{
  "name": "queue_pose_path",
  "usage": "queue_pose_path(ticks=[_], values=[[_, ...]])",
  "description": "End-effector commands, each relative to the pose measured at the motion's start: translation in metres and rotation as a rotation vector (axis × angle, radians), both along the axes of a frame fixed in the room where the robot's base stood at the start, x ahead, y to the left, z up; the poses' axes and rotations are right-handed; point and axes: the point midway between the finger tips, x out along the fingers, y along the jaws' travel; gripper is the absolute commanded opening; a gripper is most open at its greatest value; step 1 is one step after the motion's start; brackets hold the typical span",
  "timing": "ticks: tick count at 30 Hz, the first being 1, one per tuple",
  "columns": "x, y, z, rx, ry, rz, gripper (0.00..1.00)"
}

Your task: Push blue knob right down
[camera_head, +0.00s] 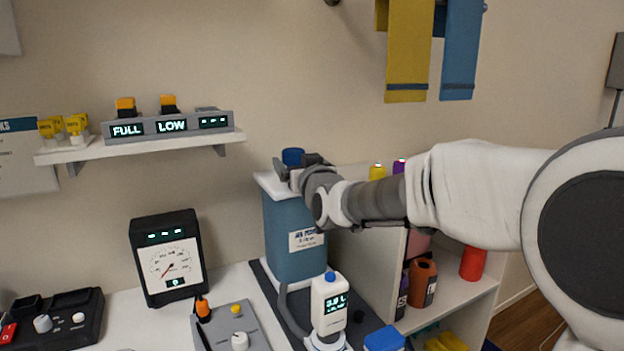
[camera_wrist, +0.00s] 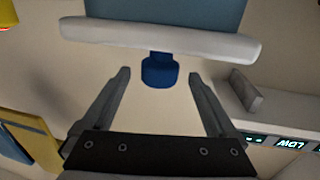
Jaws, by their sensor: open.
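The blue knob (camera_head: 292,156) stands on top of the white lid (camera_head: 272,184) of a blue container (camera_head: 293,238) labelled on its front. In the wrist view the blue knob (camera_wrist: 159,71) shows just beyond and between the two fingertips, against the white lid (camera_wrist: 160,39). My gripper (camera_head: 284,170) is at the lid's height, close beside the knob. In the wrist view my gripper (camera_wrist: 160,78) is open, with both fingers apart and nothing between them. I cannot tell whether a finger touches the knob or lid. The lid's right part is hidden behind my gripper.
A shelf unit (camera_head: 452,312) with bottles stands right of the container, under my arm. A wall shelf (camera_head: 140,147) with a FULL/LOW display is at left. A gauge box (camera_head: 167,257), a control panel (camera_head: 238,330) and a white dispenser bottle (camera_head: 329,305) stand on the counter.

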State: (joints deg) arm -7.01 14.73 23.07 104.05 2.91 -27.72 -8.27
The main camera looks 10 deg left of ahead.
Motion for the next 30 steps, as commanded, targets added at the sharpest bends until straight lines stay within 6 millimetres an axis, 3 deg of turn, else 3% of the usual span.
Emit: queue_pose_path(ticks=[9,15,21,30], values=[[-0.053,-0.028,0.001,-0.004,-0.001,-0.001,0.93],[-0.078,-0.042,0.000,-0.002,0.000,-0.001,0.93],[-0.090,-0.048,-0.001,-0.001,0.002,-0.001,0.93],[-0.092,-0.049,-0.001,-0.001,0.003,0.000,0.93]])
